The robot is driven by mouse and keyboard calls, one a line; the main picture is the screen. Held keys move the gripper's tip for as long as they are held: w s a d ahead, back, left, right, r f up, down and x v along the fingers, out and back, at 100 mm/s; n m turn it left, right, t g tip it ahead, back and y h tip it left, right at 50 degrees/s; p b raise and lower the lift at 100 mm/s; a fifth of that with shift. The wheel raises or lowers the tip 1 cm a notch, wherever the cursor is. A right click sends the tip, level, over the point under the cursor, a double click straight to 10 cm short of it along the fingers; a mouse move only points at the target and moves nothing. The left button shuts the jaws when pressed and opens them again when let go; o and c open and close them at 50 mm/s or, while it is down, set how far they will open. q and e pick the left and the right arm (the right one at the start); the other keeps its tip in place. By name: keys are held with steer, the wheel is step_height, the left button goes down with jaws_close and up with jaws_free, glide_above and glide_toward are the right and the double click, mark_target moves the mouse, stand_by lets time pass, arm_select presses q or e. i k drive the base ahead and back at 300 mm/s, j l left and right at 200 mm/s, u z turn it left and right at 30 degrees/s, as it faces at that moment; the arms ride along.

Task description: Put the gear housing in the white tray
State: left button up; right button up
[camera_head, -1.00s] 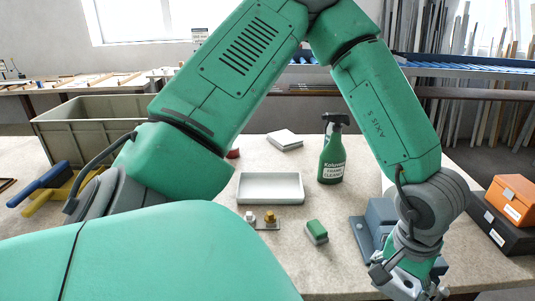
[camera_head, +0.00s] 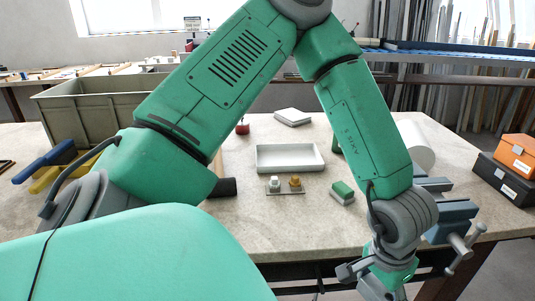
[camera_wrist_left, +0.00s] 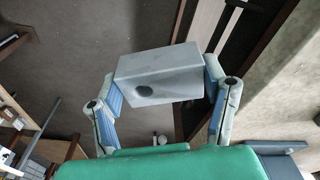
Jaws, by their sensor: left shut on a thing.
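My left gripper (camera_wrist_left: 162,92) is shut on a grey, box-shaped gear housing (camera_wrist_left: 178,82) with a dark round hole in its near face. Its blue-padded fingers press the housing from both sides in the left wrist view. In the head view my left gripper (camera_head: 376,279) hangs at the bottom edge, in front of the table's front edge; the housing is out of sight there. The white tray (camera_head: 291,168) lies empty on the table, farther back and left of the gripper. My right gripper is not in view.
A green-and-white sponge (camera_head: 342,192) and a small plate with knobs (camera_head: 285,187) lie before the tray. A blue vise (camera_head: 448,218) stands at the table's right front. A white roll (camera_head: 414,146) is behind it. My arm mostly hides a green bottle (camera_head: 336,143).

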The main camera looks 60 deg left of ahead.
mark_target(282, 158)
steer(key=u, duration=0.35)
steer(key=k+u, duration=0.15)
steer(key=u, duration=0.2)
steer(key=k+l+u, duration=0.1)
steer(key=u, duration=0.25)
